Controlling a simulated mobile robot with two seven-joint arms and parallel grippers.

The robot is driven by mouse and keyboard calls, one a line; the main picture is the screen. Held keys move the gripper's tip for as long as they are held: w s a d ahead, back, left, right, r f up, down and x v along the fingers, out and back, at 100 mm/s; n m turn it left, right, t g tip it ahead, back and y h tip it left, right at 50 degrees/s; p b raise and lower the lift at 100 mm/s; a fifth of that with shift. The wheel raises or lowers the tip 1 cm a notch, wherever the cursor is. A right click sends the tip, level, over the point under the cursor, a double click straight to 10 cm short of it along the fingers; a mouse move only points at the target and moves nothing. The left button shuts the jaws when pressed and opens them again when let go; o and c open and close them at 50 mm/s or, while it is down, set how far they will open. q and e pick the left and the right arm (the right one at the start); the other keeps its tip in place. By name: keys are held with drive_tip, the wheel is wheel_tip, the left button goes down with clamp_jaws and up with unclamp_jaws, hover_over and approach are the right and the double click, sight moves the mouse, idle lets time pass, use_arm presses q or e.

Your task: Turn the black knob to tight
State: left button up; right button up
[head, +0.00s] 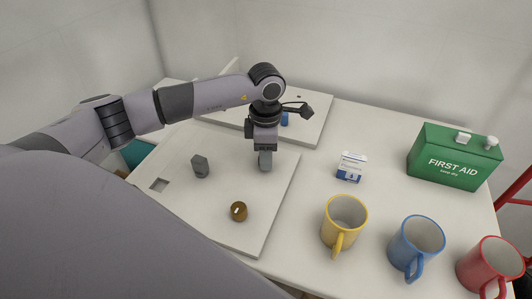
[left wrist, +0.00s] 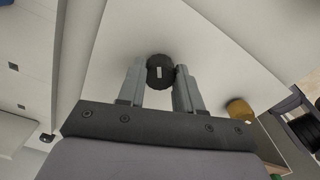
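The black knob (left wrist: 160,72) shows in the left wrist view as a dark round knob with a short white mark on its top. It sits on a pale panel (head: 272,222). My left gripper (head: 265,160) points down at the panel. In the left wrist view the fingers of the left gripper (left wrist: 160,75) lie on both sides of the knob, with no clear gap. In the head view the gripper hides the knob. My right gripper is not in view. I cannot read any tight marking on the panel.
A second panel (head: 312,128) lies behind. A small white box (head: 351,167), yellow (head: 343,222), blue (head: 415,247) and red (head: 489,266) mugs, and a first aid box (head: 453,157) stand right.

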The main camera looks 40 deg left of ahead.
use_arm(q)
drive_tip(key=c, duration=0.3)
drive_tip(key=shift+c, duration=0.2)
